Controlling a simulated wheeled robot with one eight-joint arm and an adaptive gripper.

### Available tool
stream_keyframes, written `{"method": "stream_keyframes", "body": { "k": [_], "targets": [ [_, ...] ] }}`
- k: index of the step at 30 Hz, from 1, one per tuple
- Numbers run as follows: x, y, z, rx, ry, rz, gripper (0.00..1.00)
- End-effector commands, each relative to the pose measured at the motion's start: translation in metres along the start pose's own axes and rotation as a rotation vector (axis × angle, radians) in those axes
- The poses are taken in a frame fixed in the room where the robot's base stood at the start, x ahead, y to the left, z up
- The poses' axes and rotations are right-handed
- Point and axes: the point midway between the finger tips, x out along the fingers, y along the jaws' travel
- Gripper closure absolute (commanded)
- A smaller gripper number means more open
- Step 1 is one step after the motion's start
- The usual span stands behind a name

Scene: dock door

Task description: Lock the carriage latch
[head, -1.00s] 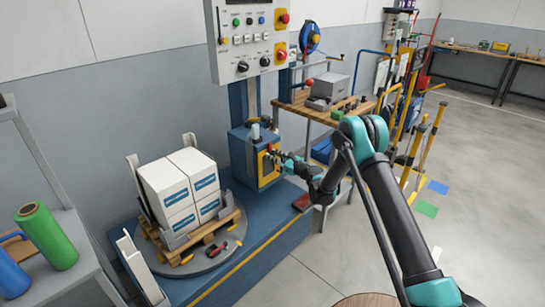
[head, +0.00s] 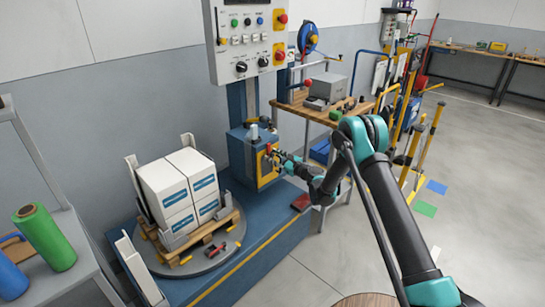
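The blue carriage (head: 240,160) sits on the mast of the wrapping machine, with a yellow-edged panel on its right face. The carriage latch seems to be the small red-and-dark part (head: 268,152) on that panel, largely covered by my gripper. My gripper (head: 273,156) is at the panel, its fingertips at or very near the latch. It is too small here to tell whether the fingers are open or closed, or whether they touch the latch.
White boxes (head: 181,190) stand on a wooden pallet on the round turntable (head: 228,252), left of the carriage. A control panel (head: 249,38) hangs above. A wooden workbench (head: 325,112) stands behind my arm. Open floor (head: 470,215) lies to the right.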

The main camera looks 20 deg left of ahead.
Motion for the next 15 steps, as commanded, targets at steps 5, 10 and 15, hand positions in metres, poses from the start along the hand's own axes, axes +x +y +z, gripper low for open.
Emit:
{"method": "stream_keyframes", "body": {
  "k": [5,10,15],
  "targets": [
    [-0.028,-0.001,0.000,0.000,0.001,-0.002,0.61],
    [-0.064,-0.001,0.000,0.000,0.001,-0.002,0.61],
    [-0.094,0.000,0.000,0.000,0.000,0.000,0.61]
  ]
}}
